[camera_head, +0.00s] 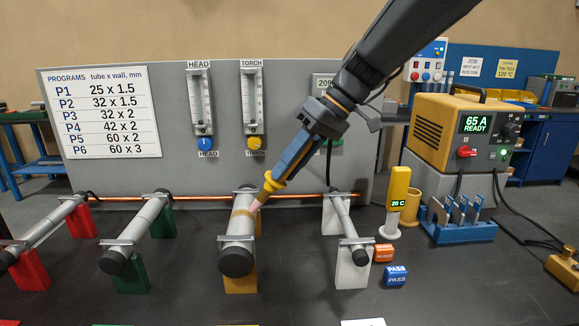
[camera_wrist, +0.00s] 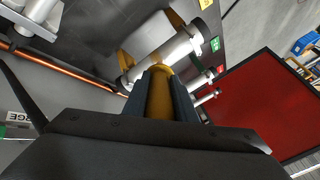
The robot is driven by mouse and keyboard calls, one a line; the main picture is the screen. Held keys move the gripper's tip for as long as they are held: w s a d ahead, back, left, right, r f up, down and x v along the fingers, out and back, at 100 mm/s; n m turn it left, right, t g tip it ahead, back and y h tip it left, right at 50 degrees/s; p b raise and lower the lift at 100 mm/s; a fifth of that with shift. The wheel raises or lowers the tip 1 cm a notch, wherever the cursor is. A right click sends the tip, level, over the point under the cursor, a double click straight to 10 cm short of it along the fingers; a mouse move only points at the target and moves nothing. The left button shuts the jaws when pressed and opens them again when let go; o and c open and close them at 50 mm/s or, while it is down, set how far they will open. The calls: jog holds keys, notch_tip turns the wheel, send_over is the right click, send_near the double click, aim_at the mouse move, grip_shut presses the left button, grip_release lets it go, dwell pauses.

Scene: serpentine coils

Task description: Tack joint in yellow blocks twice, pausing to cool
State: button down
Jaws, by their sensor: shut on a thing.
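My gripper (camera_head: 279,170) is shut on a yellow welding torch (camera_head: 269,187), which slants down to the left. In the wrist view the torch (camera_wrist: 160,97) lies between the two fingers. The torch's pale tip is at or just above the grey tube (camera_head: 238,232) in the yellow blocks (camera_head: 241,282), beside a tan band (camera_head: 243,213) around the tube. I cannot tell whether the tip touches. The power source (camera_head: 467,130) reads 65 A READY.
Tubes in red blocks (camera_head: 33,270), green blocks (camera_head: 131,278) and white blocks (camera_head: 351,272) stand on either side. A copper pipe (camera_head: 110,198) runs behind them. A yellow gauge (camera_head: 399,189) reads 20 C. A blue clamp rack (camera_head: 459,230) and orange and blue PASS blocks (camera_head: 396,277) sit right.

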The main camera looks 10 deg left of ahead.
jog(key=shift+s+a+f, duration=0.1)
jog(key=shift+a+f, duration=0.2)
jog(key=shift+f, duration=0.1)
dwell(1.0)
jog(key=shift+s+f+b, duration=0.1)
jog(key=shift+f+b, duration=0.15)
jog(key=shift+b, duration=0.1)
dwell(1.8)
dwell(1.1)
